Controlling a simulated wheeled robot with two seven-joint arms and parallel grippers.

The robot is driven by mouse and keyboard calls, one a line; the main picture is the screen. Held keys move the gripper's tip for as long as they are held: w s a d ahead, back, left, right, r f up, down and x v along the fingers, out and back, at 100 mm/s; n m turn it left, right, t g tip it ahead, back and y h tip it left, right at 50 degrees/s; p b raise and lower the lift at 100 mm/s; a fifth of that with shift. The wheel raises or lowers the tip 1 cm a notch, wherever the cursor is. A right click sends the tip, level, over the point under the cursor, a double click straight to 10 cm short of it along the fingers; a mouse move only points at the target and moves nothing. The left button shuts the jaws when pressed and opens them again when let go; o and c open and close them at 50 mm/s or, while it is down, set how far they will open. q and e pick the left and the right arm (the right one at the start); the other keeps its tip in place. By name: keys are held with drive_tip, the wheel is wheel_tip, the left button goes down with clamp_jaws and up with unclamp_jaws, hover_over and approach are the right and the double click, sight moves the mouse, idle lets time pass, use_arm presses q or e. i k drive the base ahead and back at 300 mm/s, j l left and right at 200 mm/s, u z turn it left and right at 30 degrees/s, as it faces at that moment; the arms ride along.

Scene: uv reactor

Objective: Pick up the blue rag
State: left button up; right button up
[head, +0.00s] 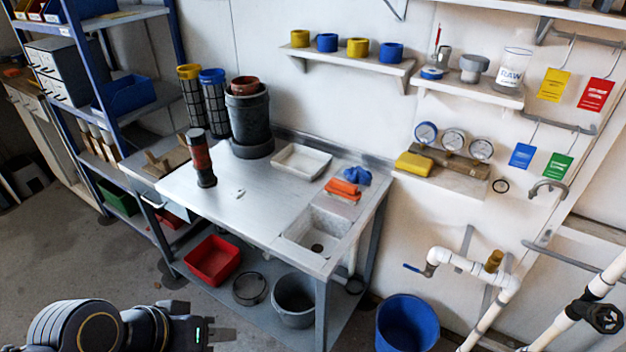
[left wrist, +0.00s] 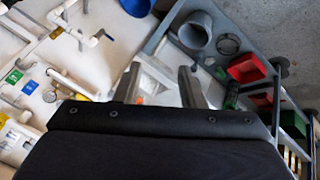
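The blue rag (head: 356,176) lies crumpled on the metal bench (head: 243,205), near its back right corner, behind the orange cloths (head: 343,189) and beside the wall. I cannot make out the rag in the left wrist view. My left gripper (head: 220,334) is low at the bottom left of the head view, in front of the bench and far from the rag. In the left wrist view its two fingers (left wrist: 160,86) stand apart with nothing held between them. My right gripper is not in view.
A sink (head: 316,232) is set into the bench's right end. A white tray (head: 301,161), a dark canister (head: 249,120) and a red-black cylinder (head: 201,158) stand on the bench. A shelf with gauges (head: 453,140) and white pipes (head: 465,262) are to the right. A blue bucket (head: 406,324) stands on the floor.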

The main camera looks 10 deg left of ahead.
sight(357, 175)
drive_tip(key=i+l+z, duration=0.25)
drive_tip(key=i+z, duration=0.7)
drive_tip(key=i, duration=0.1)
